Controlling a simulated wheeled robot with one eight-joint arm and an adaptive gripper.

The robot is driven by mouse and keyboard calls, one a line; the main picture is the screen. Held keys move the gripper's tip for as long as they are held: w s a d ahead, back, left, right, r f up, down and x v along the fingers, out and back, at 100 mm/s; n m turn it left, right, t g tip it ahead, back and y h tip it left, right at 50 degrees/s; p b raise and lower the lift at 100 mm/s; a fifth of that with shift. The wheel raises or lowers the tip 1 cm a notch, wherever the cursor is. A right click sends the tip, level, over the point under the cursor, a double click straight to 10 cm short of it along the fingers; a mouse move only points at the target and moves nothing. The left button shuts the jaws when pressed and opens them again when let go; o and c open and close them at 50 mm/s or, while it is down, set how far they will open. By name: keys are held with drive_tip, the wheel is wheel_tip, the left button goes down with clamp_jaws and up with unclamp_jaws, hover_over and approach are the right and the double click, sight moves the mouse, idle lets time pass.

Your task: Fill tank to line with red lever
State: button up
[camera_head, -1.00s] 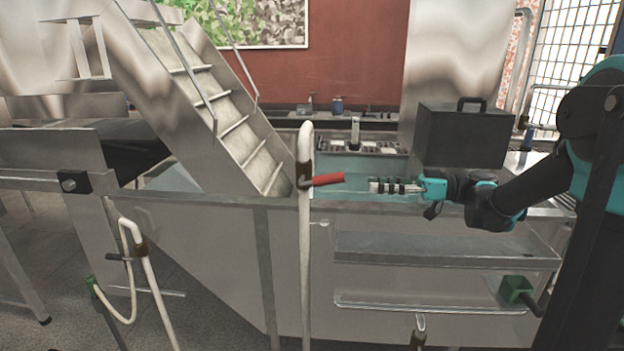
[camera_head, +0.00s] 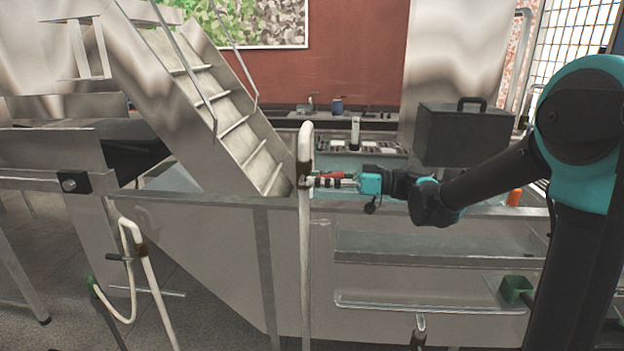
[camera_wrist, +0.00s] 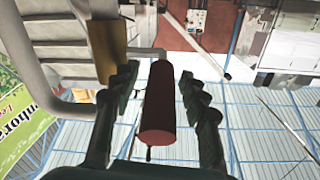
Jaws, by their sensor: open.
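The red lever (camera_head: 334,175) juts right from the white upright pipe (camera_head: 306,250) at the tank's front edge. In the wrist view the red lever (camera_wrist: 158,105) lies lengthwise between my two fingers, with a visible gap to the right finger. My gripper (camera_head: 322,181) is open and reaches left to the lever. It also fills the lower wrist view (camera_wrist: 158,85). The metal tank (camera_head: 200,235) stands behind the pipe. My gripper partly hides the lever in the head view. I cannot make out a fill line or the tank's level.
Metal stairs (camera_head: 232,130) rise to the left behind the tank's front edge. A second white pipe (camera_head: 150,275) with a handle stands at the front left. A dark box (camera_head: 464,135) is at the back right. A green fitting (camera_head: 515,290) sits at the lower right.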

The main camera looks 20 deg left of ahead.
drive_tip(key=shift+s+a, duration=0.2)
drive_tip(key=shift+a, duration=0.8)
clamp_jaws()
